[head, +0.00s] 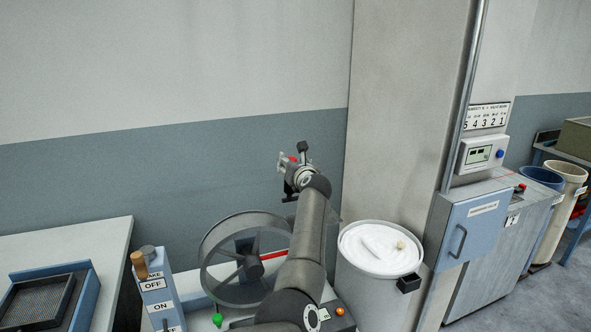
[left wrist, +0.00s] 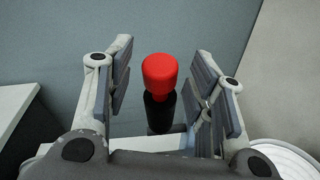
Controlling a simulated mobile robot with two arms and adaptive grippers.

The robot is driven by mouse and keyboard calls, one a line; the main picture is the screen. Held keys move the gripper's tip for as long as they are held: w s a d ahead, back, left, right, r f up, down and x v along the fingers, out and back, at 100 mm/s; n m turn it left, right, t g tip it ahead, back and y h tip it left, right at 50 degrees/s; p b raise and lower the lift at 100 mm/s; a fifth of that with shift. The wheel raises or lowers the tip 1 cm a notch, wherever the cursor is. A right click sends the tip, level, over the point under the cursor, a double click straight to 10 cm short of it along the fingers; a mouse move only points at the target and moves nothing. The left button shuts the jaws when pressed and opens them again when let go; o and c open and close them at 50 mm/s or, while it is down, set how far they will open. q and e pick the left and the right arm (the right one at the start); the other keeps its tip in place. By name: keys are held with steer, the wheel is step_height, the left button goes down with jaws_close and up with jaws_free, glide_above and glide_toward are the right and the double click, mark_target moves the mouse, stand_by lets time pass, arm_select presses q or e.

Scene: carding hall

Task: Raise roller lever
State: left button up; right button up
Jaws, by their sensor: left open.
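A lever with a red knob (left wrist: 160,72) on a black stem (left wrist: 160,112) stands between the two fingers of my left gripper (left wrist: 165,62) in the left wrist view. The fingers are spread wide, with a gap to the knob on each side. In the head view my left gripper (head: 296,168) is at the end of my arm, above and right of the spoked wheel, and a little red shows at it. The lever is mostly hidden there by the gripper and arm. My right gripper is out of view.
A spoked wheel (head: 210,250) with a red bar (head: 273,255) stands left of my arm. A white-filled can (head: 375,295) and a pillar (head: 408,100) stand to the right.

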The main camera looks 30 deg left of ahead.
arm_select(q)
steer(key=shift+v, duration=2.7)
steer(key=shift+s+a+f, duration=0.1)
